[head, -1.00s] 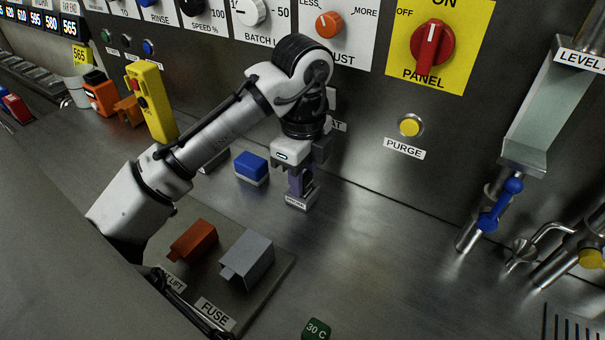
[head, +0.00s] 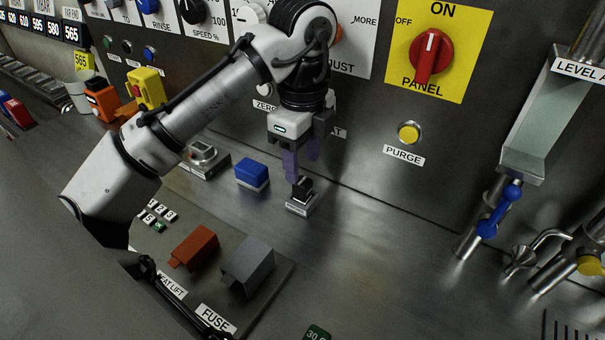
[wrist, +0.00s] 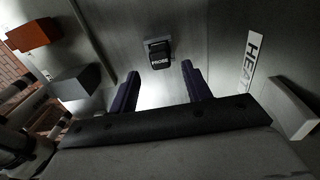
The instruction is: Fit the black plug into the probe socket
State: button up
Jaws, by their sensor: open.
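The black plug (head: 302,187) stands upright in the small grey probe socket (head: 300,207) on the steel counter. In the wrist view the plug (wrist: 159,47) shows dark above the PROBE label (wrist: 160,62), between and beyond my finger ends. My gripper (head: 302,172) is open and empty. Its purple fingers are above and slightly behind the plug, apart from it as far as I can tell. How deep the plug sits in the socket cannot be seen.
A blue block (head: 252,171) on a pale base sits just left of the socket. A panel with a red-brown block (head: 194,247) and a grey block (head: 248,264) lies nearer. The upright wall with the yellow PURGE button (head: 409,133) is close behind.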

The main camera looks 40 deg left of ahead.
aim_at(303, 182)
notch_tip(303, 182, up, 6)
dwell(0.8)
